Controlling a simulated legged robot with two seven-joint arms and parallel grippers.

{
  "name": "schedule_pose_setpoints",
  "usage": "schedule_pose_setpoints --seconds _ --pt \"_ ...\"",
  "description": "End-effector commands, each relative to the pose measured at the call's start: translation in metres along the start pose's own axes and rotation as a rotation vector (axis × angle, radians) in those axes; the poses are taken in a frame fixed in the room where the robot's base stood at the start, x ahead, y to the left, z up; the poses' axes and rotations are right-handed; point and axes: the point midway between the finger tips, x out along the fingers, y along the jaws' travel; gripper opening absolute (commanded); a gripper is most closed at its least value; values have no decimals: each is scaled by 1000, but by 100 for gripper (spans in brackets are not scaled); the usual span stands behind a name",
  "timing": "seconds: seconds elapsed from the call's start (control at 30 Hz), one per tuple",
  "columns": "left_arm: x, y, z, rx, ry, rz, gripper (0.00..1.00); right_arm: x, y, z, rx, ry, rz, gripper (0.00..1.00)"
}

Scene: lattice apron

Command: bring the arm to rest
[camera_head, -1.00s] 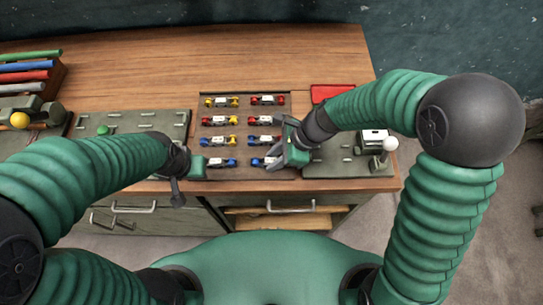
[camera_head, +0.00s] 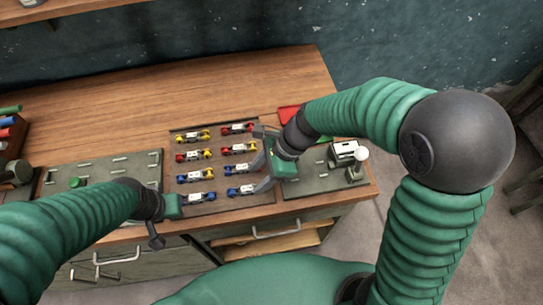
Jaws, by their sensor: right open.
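My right gripper (camera_head: 260,163) is open, over the right edge of a dark tray (camera_head: 222,206). The tray holds two columns of small toy-car-like pieces in red, yellow and blue. The gap between its fingers looks empty, beside the right column, which includes a blue piece (camera_head: 241,190). I cannot tell whether the fingers touch anything. My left gripper (camera_head: 182,204) is low at the tray's front left corner, close to a blue-ended piece (camera_head: 198,199). Its fingers are too small and turned away to tell whether they are open.
A grey-green panel with a green knob (camera_head: 77,182) lies left of the tray. Another panel (camera_head: 318,180) on the right carries a white box (camera_head: 345,151) and a white ball-topped lever (camera_head: 361,154). A red item (camera_head: 288,117) lies behind it. The wooden tabletop (camera_head: 190,88) is clear at the back.

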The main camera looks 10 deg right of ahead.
Motion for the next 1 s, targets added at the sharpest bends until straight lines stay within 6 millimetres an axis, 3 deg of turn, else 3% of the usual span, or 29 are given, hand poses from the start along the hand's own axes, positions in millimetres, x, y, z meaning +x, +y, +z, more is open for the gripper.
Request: schedule_pose_setpoints --seconds 0.1,0.3,0.47,0.67,0.77,0.9,1.0 --pt "-7 0 -2 0 0 0 0 -39 -2 2 -1 1 -6 52" --pt "-11 0 -2 -1 0 0 0 -87 -2 1 -1 1 -2 52" --pt "-12 0 -3 0 0 0 0 -104 -2 0 1 1 1 52" --pt "-11 0 -3 0 0 0 0 -103 2 -5 -39 24 0 52" --pt "-11 0 -3 0 0 0 0 -92 14 -36 -266 138 -1 52" --pt "-12 0 -3 0 0 0 0 -80 38 -98 -856 382 65 52" --pt "-12 0 -3 0 0 0 0 -78 49 -125 -1254 504 147 52"
